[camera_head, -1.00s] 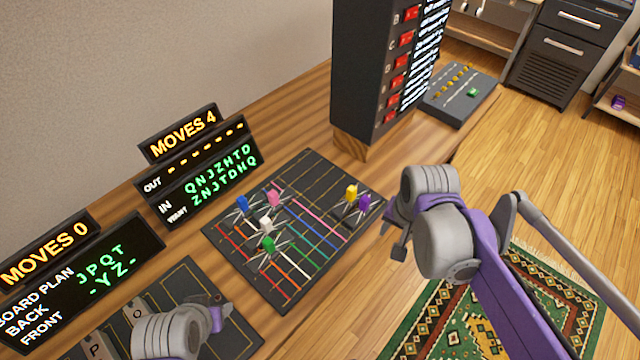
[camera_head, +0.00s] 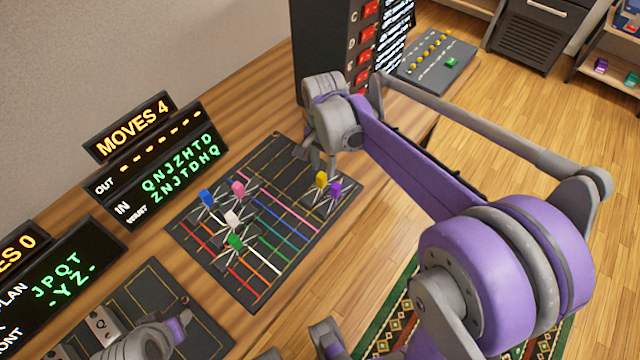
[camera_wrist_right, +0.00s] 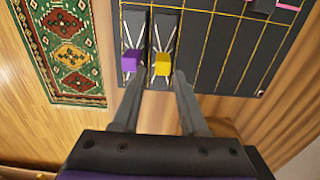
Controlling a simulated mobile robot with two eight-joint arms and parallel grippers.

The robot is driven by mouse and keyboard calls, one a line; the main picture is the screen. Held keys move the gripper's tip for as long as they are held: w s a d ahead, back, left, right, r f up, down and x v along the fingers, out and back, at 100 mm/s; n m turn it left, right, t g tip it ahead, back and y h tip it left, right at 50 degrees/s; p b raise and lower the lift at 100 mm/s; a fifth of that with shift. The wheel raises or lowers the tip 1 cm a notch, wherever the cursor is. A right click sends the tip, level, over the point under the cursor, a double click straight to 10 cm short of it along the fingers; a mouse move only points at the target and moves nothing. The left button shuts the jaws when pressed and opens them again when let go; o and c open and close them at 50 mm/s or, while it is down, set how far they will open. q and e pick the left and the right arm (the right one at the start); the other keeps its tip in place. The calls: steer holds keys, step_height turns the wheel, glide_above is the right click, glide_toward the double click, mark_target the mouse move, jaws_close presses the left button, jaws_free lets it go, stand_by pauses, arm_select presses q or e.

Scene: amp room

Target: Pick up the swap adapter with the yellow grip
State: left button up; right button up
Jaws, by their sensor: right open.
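The swap adapter with the yellow grip (camera_head: 321,179) stands on the dark board (camera_head: 213,282), near its right end. It also shows in the wrist view (camera_wrist_right: 162,64). The adapter with the purple grip (camera_head: 335,188) stands close beside it; it also shows in the wrist view (camera_wrist_right: 131,61). My right gripper (camera_wrist_right: 158,80) is open and empty. In the wrist view the yellow grip shows just past its tips, in the gap, and the left finger lines up with the purple grip. My left wrist shows at the lower left of the head view, its fingers not clear.
Adapters with blue (camera_head: 207,197), pink (camera_head: 238,188), white (camera_head: 232,218) and green (camera_head: 235,242) grips stand further left on the board. A dark tower with red switches (camera_head: 366,33) stands behind my right wrist. Displays (camera_head: 160,165) line the wall side.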

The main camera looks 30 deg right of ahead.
mark_target(321, 175)
step_height(321, 175, down, 6)
steer(key=shift+w+a+r+b, duration=0.1)
steer(key=shift+w+b, duration=0.05)
steer(key=shift+b, duration=0.2)
jaws_close()
